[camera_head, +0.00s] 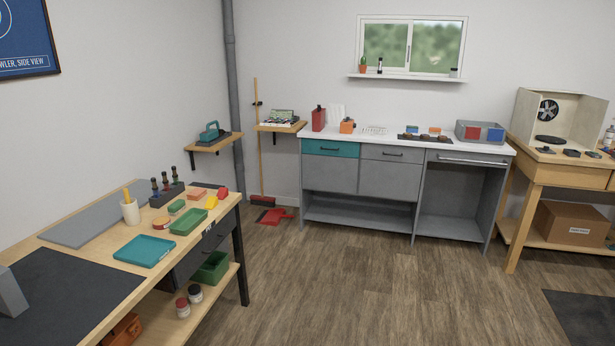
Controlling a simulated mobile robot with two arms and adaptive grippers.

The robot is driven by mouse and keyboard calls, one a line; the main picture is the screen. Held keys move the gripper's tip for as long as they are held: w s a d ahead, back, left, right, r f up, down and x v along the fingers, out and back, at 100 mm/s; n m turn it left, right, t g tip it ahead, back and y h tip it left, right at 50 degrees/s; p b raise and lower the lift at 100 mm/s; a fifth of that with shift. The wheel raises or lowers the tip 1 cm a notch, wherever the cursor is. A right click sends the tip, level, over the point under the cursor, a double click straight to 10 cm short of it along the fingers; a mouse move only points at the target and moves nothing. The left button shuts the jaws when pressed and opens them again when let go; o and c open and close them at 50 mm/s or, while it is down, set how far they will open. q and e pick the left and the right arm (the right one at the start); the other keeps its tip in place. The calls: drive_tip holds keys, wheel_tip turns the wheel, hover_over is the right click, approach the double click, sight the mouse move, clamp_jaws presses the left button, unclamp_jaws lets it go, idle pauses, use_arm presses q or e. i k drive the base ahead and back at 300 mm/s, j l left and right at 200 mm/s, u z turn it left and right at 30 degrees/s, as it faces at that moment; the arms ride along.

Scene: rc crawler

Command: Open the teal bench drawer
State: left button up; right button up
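The teal drawer (331,149) is at the upper left of the grey bench (390,180) against the back wall. It has a dark bar handle (329,149) across its front. The drawer front looks flush with the bench, so it appears shut. A grey drawer (392,154) with a similar handle sits to its right. Neither of my grippers is in view.
Wood floor (350,280) lies clear before the bench. A wooden workbench (100,215) with trays and jars stands at left.

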sight(318, 147)
drive_tip(key=i, duration=3.7)
drive_tip(key=i+u, duration=0.15)
drive_tip(key=i, duration=0.3)
drive_tip(key=i+l+u, duration=0.2)
drive_tip(key=i, duration=0.25)
drive_tip(key=i+l+u, duration=0.15)
drive_tip(key=i, duration=0.35)
